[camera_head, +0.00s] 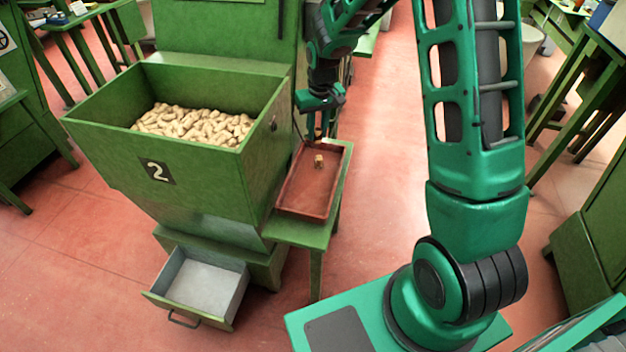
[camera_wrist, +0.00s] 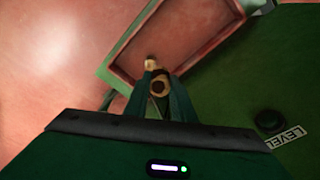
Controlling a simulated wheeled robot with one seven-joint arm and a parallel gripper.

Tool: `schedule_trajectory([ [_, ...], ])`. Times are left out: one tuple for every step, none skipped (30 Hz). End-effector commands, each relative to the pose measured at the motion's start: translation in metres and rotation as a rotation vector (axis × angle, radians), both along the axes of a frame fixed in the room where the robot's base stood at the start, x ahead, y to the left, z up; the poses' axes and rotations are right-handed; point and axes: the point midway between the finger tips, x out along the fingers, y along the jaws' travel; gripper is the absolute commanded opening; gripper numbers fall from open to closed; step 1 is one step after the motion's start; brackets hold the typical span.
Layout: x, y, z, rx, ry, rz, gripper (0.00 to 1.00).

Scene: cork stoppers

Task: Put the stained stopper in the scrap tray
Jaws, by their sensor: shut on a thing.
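My gripper (camera_wrist: 160,92) is shut on a stopper (camera_wrist: 158,88), tan with a dark brown patch facing the wrist camera. In the head view my gripper (camera_head: 313,134) hangs at the far end of a reddish-brown tray (camera_head: 291,203), fingers pointing down; the held stopper is hard to make out there. The tray's rim also shows in the wrist view (camera_wrist: 118,50), beyond the fingers. A tan stopper (camera_head: 319,161) shows over the tray floor; in the wrist view a pale stopper (camera_wrist: 151,64) appears just past the held one. Whether these touch is unclear.
A green hopper (camera_head: 190,180) marked 2, full of tan stoppers (camera_head: 192,125), stands left of the tray. Below it a grey-lined drawer (camera_head: 205,283) is open and empty. The tray rests on a green stand (camera_head: 316,237). A LEVEL label (camera_wrist: 285,137) and black knob (camera_wrist: 269,121) are at right.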

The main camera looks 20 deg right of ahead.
Motion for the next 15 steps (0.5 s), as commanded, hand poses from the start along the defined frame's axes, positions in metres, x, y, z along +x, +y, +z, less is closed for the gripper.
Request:
schedule_trajectory([
  [0.000,-0.002,0.000,0.000,0.000,-0.003,0.02],
  [0.000,-0.003,0.000,0.000,0.000,-0.004,0.02],
  [-0.001,-0.003,0.000,0.000,0.000,-0.007,0.02],
  [-0.001,-0.003,-0.001,0.001,0.001,-0.013,0.02],
  [-0.002,-0.003,-0.002,0.001,0.002,-0.023,0.02],
  [-0.004,-0.001,-0.003,0.001,0.004,-0.041,0.02],
  [-0.006,0.001,-0.005,0.001,0.006,-0.062,0.02],
  [-0.009,0.003,-0.008,0.001,0.008,-0.087,0.02],
  [-0.012,0.007,-0.011,0.003,0.010,-0.128,0.02],
  [-0.016,0.011,-0.014,0.003,0.012,-0.163,0.02],
  [-0.020,0.014,-0.017,0.004,0.014,-0.203,0.02],
  [-0.025,0.019,-0.021,0.004,0.016,-0.260,0.02],
  [-0.029,0.023,-0.024,0.004,0.017,-0.304,0.02],
  [-0.034,0.027,-0.028,0.004,0.018,-0.347,0.02],
  [-0.039,0.032,-0.032,0.003,0.018,-0.405,0.02],
])
